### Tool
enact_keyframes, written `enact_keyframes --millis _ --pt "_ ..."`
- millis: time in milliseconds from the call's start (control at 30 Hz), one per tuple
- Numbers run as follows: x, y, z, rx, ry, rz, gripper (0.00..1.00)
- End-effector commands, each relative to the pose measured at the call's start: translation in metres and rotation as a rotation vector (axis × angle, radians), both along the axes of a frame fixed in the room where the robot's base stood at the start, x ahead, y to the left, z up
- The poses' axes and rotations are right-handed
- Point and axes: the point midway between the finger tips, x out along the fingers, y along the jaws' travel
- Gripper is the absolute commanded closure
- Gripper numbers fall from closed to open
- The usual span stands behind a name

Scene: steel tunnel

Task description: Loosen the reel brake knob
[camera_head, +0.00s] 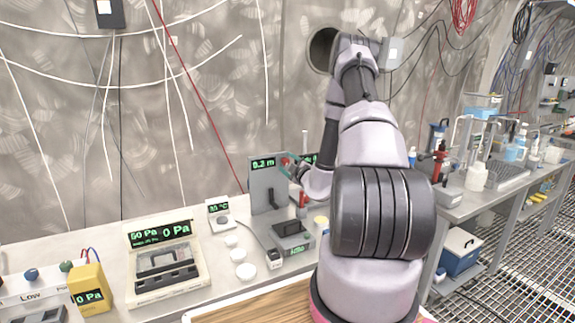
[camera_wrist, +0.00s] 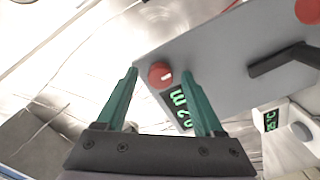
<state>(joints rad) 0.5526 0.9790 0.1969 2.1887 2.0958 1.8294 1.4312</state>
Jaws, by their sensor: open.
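A grey upright reel panel (camera_head: 264,193) stands on the bench with a green "0.2 m" display. A small red knob (camera_head: 285,161) sits on it near the display. In the wrist view the panel (camera_wrist: 225,50) is tilted, with the red knob (camera_wrist: 161,74) at its corner beside the display (camera_wrist: 181,108). My gripper (camera_wrist: 160,71) is open, its two green fingers either side of this knob in the picture, the right finger nearer to it. I cannot tell whether they touch. A second red knob (camera_wrist: 309,10) and a black handle (camera_wrist: 285,59) are on the same panel.
A box with a "50 Pa" display (camera_head: 167,265), a yellow meter (camera_head: 89,289) and small white dishes (camera_head: 243,271) stand to the left. A red line (camera_head: 200,90) runs down the wall toward the panel.

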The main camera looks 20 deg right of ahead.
Motion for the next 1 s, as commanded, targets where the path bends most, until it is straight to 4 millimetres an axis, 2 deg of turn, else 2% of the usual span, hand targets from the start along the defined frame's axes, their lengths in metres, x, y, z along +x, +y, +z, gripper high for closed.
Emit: enact_keyframes --millis 267,367,400,467,767,1000 --pt "0.0018 0.0001 -0.0001 0.0 0.001 0.001 0.31" --pt "0.0017 0.0001 -0.0001 0.0 0.001 0.001 0.65" --pt "0.0017 0.0001 0.0 0.0 0.0 0.0 0.8" --pt "0.0017 0.0001 0.0 0.0 0.0 0.0 1.0" --pt "0.0016 0.0 -0.0001 -0.023 -0.001 0.0 1.0" --pt "0.0014 0.0001 -0.0004 -0.139 -0.004 0.0 1.0"
